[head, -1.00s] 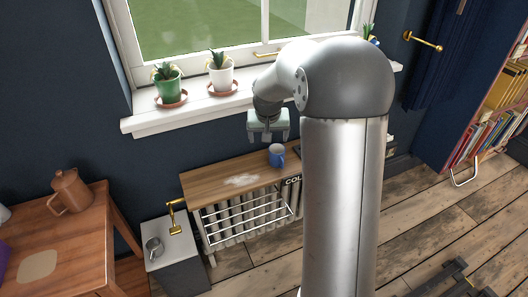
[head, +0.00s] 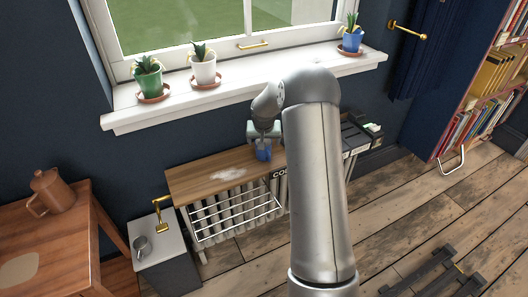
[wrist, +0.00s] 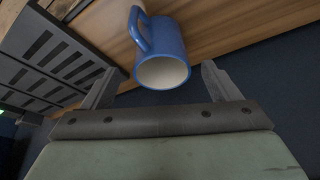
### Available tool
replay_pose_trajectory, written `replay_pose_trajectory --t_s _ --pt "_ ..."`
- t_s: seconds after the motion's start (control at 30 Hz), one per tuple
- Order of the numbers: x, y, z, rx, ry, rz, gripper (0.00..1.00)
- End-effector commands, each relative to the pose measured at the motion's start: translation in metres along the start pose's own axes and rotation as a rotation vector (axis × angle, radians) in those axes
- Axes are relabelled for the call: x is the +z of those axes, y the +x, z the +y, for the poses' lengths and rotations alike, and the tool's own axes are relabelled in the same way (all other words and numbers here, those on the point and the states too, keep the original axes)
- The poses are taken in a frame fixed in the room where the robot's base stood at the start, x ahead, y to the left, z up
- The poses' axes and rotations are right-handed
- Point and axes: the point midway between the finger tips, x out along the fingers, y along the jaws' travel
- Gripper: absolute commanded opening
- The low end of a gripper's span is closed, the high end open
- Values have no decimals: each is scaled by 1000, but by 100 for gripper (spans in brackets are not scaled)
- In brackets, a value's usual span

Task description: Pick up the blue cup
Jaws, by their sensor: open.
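The blue cup (head: 263,153) stands on the wooden shelf top below the window, near its right part. In the wrist view the blue cup (wrist: 162,55) shows its white inside and its handle at the left. My gripper (head: 263,138) is just above the cup in the head view and partly covers it. In the wrist view my gripper (wrist: 158,85) is open, with one finger on each side of the cup's rim. I see no clear contact between the fingers and the cup.
The wooden shelf (head: 190,179) has a white patch on top and a wire rack below. A dark slatted rack (wrist: 45,60) lies left of the cup in the wrist view. The windowsill (head: 230,93) with potted plants is above. A brown table (head: 50,235) stands at the left.

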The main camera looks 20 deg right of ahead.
Motion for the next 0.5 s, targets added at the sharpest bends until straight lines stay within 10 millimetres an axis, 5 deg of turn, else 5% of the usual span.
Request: replay_pose_trajectory --t_s 0.3,0.5 --pt "0 44 -2 0 0 -3 82" --pt "-1 50 -2 0 -1 0 82"
